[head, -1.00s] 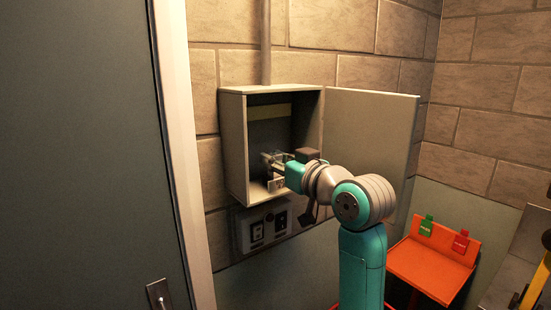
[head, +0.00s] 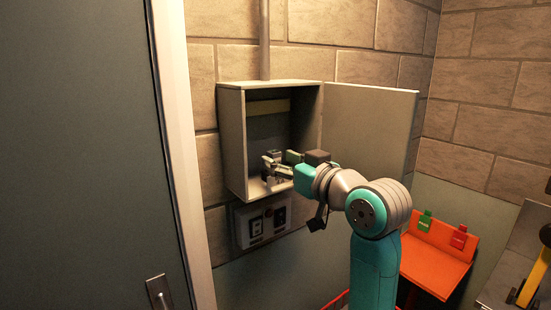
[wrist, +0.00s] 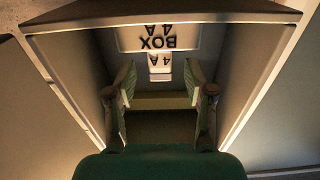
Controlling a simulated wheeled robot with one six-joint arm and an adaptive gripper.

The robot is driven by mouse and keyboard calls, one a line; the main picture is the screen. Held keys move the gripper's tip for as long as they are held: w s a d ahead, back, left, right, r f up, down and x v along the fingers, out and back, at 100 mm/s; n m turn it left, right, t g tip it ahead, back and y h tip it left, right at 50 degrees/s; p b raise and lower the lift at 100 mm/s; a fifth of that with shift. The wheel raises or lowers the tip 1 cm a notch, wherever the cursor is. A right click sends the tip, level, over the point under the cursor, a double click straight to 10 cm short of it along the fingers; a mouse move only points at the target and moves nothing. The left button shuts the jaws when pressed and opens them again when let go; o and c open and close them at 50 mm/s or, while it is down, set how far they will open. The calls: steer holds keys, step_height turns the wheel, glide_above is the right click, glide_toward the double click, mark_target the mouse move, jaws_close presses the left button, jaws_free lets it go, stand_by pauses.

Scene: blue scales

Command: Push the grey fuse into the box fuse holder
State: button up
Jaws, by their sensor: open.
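The open wall box (head: 235,140) hangs on the brick wall, and my gripper (head: 280,164) reaches into its lower front. In the wrist view my gripper (wrist: 160,97) is open, one finger on each side and nothing between the tips. Beyond the fingertips a small pale grey block marked "4 A", seemingly the fuse (wrist: 160,68), sits at the lower edge of the holder plate (wrist: 155,38) marked "BOX 4 A". The lettering appears upside down. The fingers look apart from the fuse. How deep it sits cannot be told. In the head view the gripper partly hides that area.
The box door (head: 370,125) stands open to the right, beside my arm. A switch panel (head: 262,222) is below the box. An orange stand (head: 438,262) with green and red tags is at lower right. A grey door (head: 80,150) fills the left.

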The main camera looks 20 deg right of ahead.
steer(key=v, duration=0.9)
stand_by(0.4)
step_height(320, 180, down, 17)
steer(key=m+h, duration=0.2)
steer(key=m, duration=0.2)
steer(key=s+a+f+m+h, duration=0.1)
steer(key=s+f, duration=0.4)
steer(key=f, duration=0.3)
steer(key=s+f+m+h, duration=0.1)
steer(key=s+f+h, duration=0.1)
steer(key=s+f, duration=0.45)
steer(key=s+a+f+g+h, duration=0.1)
steer(key=s+f+g, duration=0.1)
steer(key=s+f, duration=1)
steer(key=s+a+n, duration=0.1)
steer(key=s+n, duration=0.1)
steer(key=s, duration=1.6)
steer(key=shift+s+a+r, duration=0.35)
steer(key=shift+s+r, duration=0.05)
steer(key=shift+r, duration=0.05)
